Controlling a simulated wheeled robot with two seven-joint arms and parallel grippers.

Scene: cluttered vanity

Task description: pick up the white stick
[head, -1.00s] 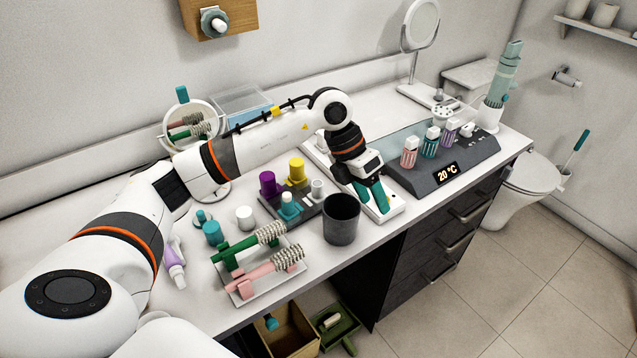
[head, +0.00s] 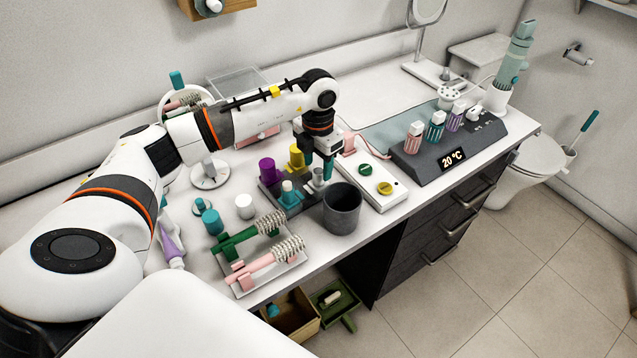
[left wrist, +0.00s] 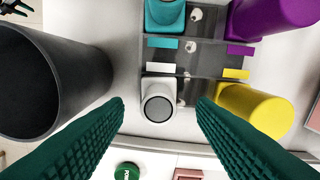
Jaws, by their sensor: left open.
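The white stick (left wrist: 158,88) stands upright in a corner of a dark holder (left wrist: 205,60) in the left wrist view, its grey round end facing the camera. In the head view the white stick (head: 318,178) is partly hidden by the fingers. My left gripper (head: 318,166) is open and points down at it. In the left wrist view the green ribbed fingertips of my left gripper (left wrist: 160,104) lie on either side of the stick, with gaps at both sides. My right gripper is not in view.
The holder also bears a purple stick (head: 268,170), a yellow stick (head: 296,156) and a teal stick (head: 288,192). A dark cup (head: 342,210) stands close in front. A white box with buttons (head: 392,200) is to the right. Brushes on a rack (head: 270,282) lie front left.

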